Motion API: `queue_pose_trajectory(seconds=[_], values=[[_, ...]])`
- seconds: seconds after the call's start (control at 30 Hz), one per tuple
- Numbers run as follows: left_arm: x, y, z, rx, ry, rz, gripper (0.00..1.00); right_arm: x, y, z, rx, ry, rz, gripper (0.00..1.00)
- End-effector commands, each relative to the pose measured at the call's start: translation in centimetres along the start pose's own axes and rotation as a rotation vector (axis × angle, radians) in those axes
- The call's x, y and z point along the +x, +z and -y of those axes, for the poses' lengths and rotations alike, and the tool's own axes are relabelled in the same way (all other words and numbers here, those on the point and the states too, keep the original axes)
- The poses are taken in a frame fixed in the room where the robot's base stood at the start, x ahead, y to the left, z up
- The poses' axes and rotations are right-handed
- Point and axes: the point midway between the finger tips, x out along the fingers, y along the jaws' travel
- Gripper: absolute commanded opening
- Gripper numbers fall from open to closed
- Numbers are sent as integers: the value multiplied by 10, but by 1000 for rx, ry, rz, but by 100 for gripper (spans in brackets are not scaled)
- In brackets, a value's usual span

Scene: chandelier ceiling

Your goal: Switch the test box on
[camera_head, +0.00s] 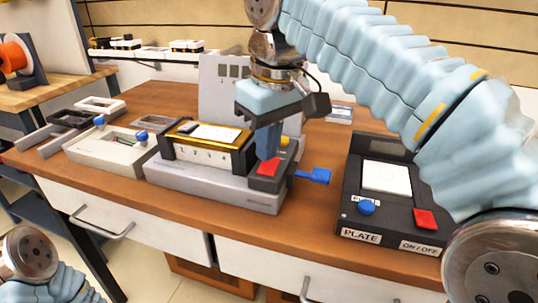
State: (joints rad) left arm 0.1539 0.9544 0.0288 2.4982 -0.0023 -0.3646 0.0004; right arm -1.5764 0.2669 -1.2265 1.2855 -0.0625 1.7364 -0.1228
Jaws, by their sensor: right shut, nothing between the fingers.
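The test box (215,187) is a light grey unit in the middle of the bench. A gold-edged module (207,140) with a white top and numbered front sits on its left part. A red button (268,168) and a yellow button (284,141) are on its right part. A blue lever (314,176) sticks out on its right side. My right gripper (267,154) points down with shut, empty fingers, its tips at the red button's back edge. I cannot tell whether they touch or press it. My left gripper is out of view; only part of my left arm shows at lower left.
A black box (388,225) labelled PLATE and ON/OFF, with a blue knob and red switch, stands at right. A beige unit (105,150) with blue knobs stands at left. White drawers are below.

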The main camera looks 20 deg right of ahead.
Motion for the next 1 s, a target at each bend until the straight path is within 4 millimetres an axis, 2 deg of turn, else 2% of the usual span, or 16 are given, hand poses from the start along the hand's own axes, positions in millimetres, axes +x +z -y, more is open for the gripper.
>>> queue_pose_trajectory(seconds=[0.03, 0.27, 0.5, 1.0], values=[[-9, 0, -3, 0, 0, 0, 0, -10, -1, -1, 1, 0, 0, 0], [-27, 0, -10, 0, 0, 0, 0, -31, -5, 0, 0, -1, 0, 0], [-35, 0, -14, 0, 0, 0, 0, -48, -7, 0, 1, 0, -1, 0], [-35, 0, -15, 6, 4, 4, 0, -50, -8, 0, 0, 0, 0, 0]])
